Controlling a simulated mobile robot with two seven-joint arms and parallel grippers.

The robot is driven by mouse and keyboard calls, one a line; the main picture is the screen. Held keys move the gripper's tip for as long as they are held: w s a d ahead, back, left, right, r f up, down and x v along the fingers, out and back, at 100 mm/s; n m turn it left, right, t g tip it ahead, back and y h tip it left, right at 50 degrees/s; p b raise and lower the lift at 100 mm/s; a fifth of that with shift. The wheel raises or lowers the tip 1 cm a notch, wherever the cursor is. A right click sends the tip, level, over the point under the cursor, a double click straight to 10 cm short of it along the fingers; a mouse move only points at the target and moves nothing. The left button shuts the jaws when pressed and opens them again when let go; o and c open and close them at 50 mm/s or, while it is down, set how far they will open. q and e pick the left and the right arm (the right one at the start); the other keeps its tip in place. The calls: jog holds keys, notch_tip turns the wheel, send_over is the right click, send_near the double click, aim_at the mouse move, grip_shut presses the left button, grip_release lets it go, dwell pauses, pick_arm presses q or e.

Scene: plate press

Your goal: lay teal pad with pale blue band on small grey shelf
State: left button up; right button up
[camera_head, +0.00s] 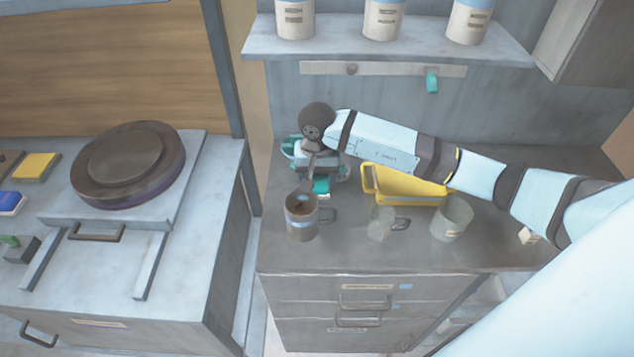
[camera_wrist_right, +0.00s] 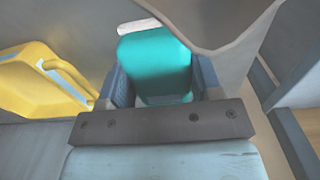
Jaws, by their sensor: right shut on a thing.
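My right gripper (camera_head: 320,182) reaches down over the grey counter from the right, behind a brown mug. In the right wrist view its fingers (camera_wrist_right: 162,82) are shut on a teal pad (camera_wrist_right: 155,62), which fills the gap between them. The pad shows in the head view as a small teal patch (camera_head: 321,188) under the gripper. I cannot make out its pale blue band. A grey wall shelf (camera_head: 400,47) spans the top of the head view; I cannot tell whether it is the small grey shelf. My left gripper is out of view.
Canisters stand on the wall shelf. A round press (camera_head: 128,165) stands on the left bench.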

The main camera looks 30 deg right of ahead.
aim_at(317, 185)
jog(key=shift+f, duration=1.55)
jog(key=o, duration=0.9)
